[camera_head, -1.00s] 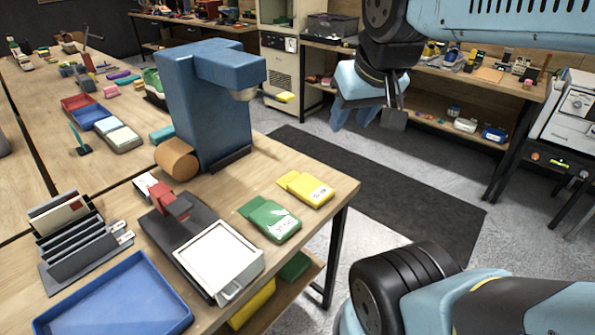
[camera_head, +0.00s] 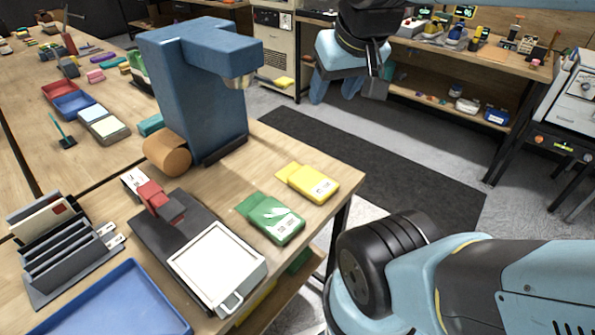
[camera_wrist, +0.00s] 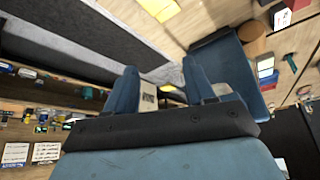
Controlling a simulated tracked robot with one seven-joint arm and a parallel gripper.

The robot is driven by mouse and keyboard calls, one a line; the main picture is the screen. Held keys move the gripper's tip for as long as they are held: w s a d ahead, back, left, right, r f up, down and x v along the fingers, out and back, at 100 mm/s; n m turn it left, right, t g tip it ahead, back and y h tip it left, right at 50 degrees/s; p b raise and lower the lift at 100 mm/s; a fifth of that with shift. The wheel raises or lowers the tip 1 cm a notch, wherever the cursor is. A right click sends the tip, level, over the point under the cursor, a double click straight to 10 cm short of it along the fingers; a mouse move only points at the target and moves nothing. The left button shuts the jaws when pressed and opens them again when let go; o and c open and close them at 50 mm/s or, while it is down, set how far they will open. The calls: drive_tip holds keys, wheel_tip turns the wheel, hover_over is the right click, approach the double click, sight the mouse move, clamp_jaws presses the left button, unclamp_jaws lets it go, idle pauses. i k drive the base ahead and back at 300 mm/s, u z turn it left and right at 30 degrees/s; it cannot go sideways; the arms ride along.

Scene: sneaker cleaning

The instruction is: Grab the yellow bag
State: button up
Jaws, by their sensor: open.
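The yellow bag (camera_head: 312,184) lies flat on the wooden table near its right edge, beside a green bag (camera_head: 273,220). In the wrist view a yellow thing (camera_wrist: 160,8), likely the same bag, shows at the top edge, partly cut off. My gripper (camera_head: 335,88) hangs in the air beyond the table, above the floor and up and to the right of the yellow bag. In the wrist view my gripper (camera_wrist: 160,85) has its two blue fingers apart, with nothing held between them.
A tall blue machine (camera_head: 200,95) stands left of the bags. A scale-like device with a white plate (camera_head: 217,268), a blue tray (camera_head: 115,305) and a dark rack (camera_head: 65,250) stand in front. A dark mat (camera_head: 400,180) covers the floor right of the table.

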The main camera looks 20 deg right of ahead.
sight(317, 187)
drive_tip(key=z, duration=1.05)
drive_tip(key=k, duration=1.8)
drive_tip(key=u, duration=0.8)
drive_tip(key=i, duration=1)
